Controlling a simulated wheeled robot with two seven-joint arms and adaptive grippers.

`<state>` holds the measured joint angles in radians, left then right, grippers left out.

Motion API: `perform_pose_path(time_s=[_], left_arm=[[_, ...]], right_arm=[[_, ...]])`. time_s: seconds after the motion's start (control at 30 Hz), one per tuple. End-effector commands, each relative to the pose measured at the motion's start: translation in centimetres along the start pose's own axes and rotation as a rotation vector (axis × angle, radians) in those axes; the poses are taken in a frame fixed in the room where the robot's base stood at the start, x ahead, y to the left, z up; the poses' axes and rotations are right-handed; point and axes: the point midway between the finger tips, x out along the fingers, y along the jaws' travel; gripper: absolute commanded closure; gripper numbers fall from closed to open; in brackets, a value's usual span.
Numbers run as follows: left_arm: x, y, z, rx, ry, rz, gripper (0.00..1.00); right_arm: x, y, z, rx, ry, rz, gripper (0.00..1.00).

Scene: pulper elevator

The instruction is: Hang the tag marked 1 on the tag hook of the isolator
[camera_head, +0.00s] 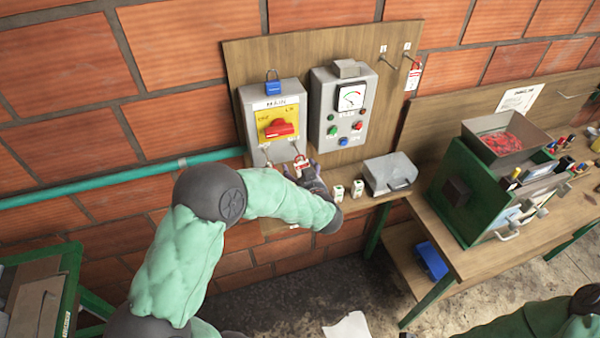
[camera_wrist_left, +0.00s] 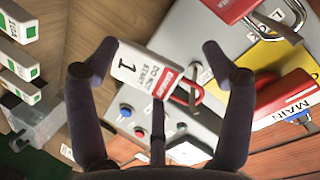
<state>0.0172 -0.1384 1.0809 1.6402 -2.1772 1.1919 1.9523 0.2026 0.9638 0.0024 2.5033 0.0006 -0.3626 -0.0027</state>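The isolator (camera_head: 292,91) is a grey box marked MAIN, with a yellow plate and red handle. Thin wire hooks show under its plate. The white tag marked 1 (camera_wrist_left: 138,68), with a red end and red loop, lies between the fingertips of my left gripper (camera_wrist_left: 158,52). It also shows small in the head view (camera_head: 301,163), by the isolator's lower right corner. The fingers stand wide apart, with a gap at the right one. I cannot tell whether the loop is around the hook. My left gripper comes from below and partly hides the area. My right gripper is out of view.
A grey control box (camera_head: 325,112) with a gauge and buttons hangs right of the isolator. A red and white tag (camera_head: 414,76) hangs on a board peg. White-green blocks (camera_head: 357,189) and a grey box (camera_head: 388,174) stand on the narrow shelf.

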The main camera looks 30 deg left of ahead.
Motion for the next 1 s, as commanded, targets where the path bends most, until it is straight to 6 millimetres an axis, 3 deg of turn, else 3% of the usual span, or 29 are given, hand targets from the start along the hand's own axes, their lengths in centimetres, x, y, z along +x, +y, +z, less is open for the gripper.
perform_pose_path(time_s=[0.33, 0.7, 1.0], left_arm=[[-1.2, 0.1, -0.1, 0.001, 0.002, 0.002, 0.18], [-8.2, 0.1, -0.1, 0.0, 0.004, 0.004, 0.18], [-11.6, 0.1, 0.0, 0.0, 0.001, 0.002, 0.18]], right_arm=[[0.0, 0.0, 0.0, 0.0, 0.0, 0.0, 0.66], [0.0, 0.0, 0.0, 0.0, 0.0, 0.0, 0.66], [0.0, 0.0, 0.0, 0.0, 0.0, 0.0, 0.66]])
